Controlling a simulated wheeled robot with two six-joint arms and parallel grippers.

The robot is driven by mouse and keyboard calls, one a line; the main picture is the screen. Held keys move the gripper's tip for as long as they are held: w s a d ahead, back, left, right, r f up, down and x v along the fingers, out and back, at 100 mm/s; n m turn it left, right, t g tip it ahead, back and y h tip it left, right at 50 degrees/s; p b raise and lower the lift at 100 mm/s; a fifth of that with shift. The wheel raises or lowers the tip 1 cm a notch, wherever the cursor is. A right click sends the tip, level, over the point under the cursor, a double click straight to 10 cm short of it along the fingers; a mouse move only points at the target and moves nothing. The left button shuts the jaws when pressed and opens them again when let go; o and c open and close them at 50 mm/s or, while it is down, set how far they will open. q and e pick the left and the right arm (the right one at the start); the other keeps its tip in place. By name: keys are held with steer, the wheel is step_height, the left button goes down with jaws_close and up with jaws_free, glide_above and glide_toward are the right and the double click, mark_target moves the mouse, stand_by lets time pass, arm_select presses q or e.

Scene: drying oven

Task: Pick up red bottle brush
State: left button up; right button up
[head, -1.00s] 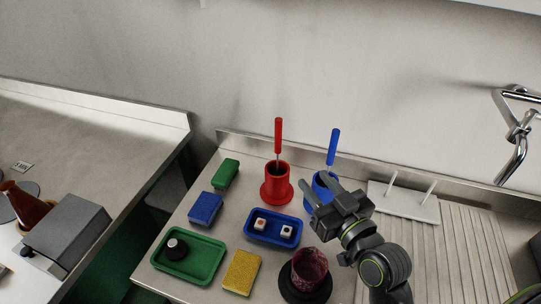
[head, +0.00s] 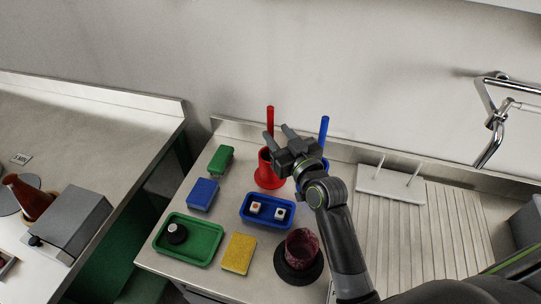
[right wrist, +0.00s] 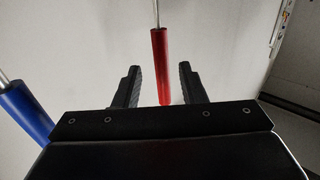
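The red bottle brush (head: 270,118) stands upright in a red holder (head: 268,176), its handle pointing up. In the right wrist view the red handle (right wrist: 160,62) shows between my two spread fingers, with a thin metal rod running up from it. My right gripper (head: 279,132) is open and empty, in front of the brush's lower part and the holder's top in the head view. It also shows open in the right wrist view (right wrist: 163,85). Whether a finger touches the handle I cannot tell. My left gripper is not in view.
A blue brush (head: 324,130) stands just right of my right gripper. A blue tray with two small cubes (head: 246,220), a green tray (head: 203,258), a yellow sponge (head: 239,254) and a dark red cup (head: 302,247) stand nearer. A white peg rack (head: 390,185) is to the right.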

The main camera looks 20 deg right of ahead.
mark_target(272, 130)
steer(key=shift+w+a+f+p, duration=0.1)
steer(key=shift+w+a+p, duration=0.05)
steer(key=shift+w, duration=0.55)
steer(key=shift+w+a+f+p, duration=0.1)
steer(key=shift+w+a+p, duration=0.1)
steer(key=shift+w, duration=0.45)
steer(key=shift+w+a+f+p, duration=0.1)
steer(key=shift+w+a+p, duration=0.05)
steer(key=shift+w, duration=0.55)
steer(key=shift+c, duration=0.5)
jaws_close()
